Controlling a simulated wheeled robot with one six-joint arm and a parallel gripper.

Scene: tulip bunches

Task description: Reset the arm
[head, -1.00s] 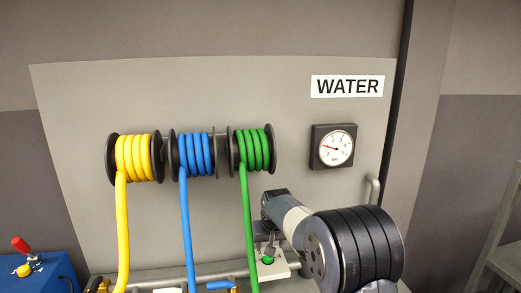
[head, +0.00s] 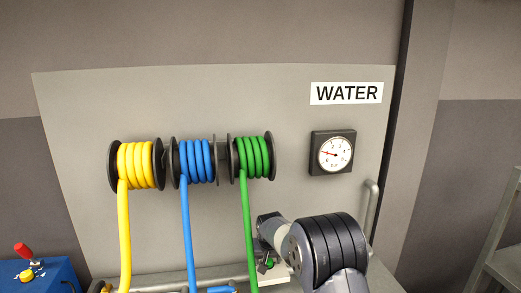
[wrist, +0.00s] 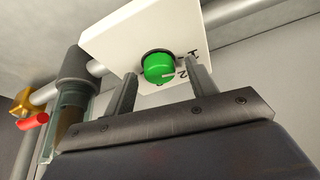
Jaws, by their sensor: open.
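My gripper (wrist: 160,68) is open, its two fingers apart with nothing held between them. In the wrist view a green knob (wrist: 158,68) on a white plate (wrist: 118,40) with printed numbers lies beyond and between the fingertips. I cannot tell the exact gap between fingers and knob. In the head view my arm reaches in from the lower right toward the panel. The green knob (head: 269,264) shows there small beside the arm, and my gripper is mostly hidden by the arm links.
A grey panel (head: 95,105) carries yellow (head: 134,165), blue (head: 197,161) and green (head: 253,157) hose reels, a pressure gauge (head: 332,153) and a WATER sign (head: 346,93). A pipe (wrist: 45,95) and red-handled valve (wrist: 32,121) lie left of my gripper. A blue box (head: 45,278) stands lower left.

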